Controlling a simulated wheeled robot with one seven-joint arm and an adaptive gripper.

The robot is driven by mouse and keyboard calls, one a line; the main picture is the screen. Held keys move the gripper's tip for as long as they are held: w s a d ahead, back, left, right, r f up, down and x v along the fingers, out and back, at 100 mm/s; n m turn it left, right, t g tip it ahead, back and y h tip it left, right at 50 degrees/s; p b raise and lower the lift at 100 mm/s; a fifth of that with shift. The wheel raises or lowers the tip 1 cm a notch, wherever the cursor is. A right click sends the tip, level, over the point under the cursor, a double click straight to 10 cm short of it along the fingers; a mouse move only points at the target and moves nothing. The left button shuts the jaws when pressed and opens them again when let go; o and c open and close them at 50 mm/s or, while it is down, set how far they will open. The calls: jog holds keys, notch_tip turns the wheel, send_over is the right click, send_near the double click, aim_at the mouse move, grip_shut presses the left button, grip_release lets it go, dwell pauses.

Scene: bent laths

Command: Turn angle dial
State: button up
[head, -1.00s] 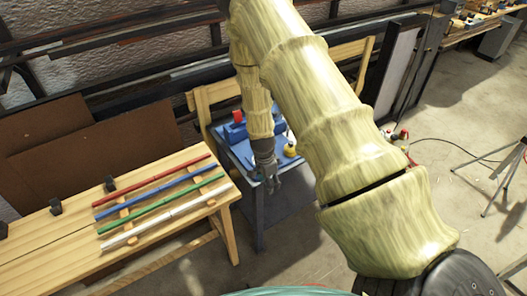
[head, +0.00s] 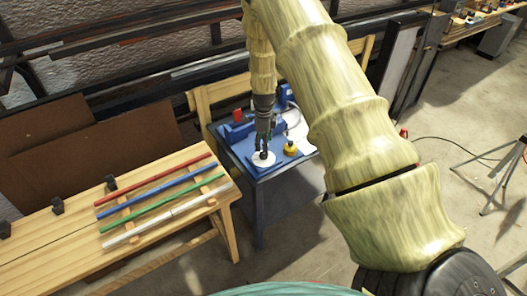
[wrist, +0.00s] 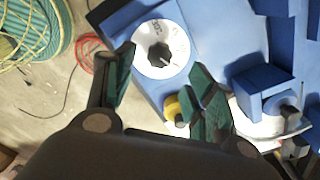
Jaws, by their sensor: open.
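The angle dial (wrist: 178,62) is a white disc with markings and a black knob (wrist: 159,54) at its centre. It is set in a blue surface at the top middle of the wrist view. In the head view the dial (head: 256,163) lies near the front of the blue bench. My gripper (wrist: 164,72) is open and empty, one finger to each side of the dial in the wrist view. In the head view my gripper (head: 264,147) points down over the dial and partly hides it. I cannot tell whether it touches the knob.
A yellow knob (head: 291,149) stands right of the dial, close to my right finger in the wrist view. Blue blocks (wrist: 265,85) rise farther right. A wooden table (head: 60,262) with red, blue, green and white laths is at the left.

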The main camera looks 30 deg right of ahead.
aim_at(264, 154)
jog(key=shift+f+p, duration=0.95)
jog(key=shift+f, duration=2.3)
jog(key=c, duration=1.1)
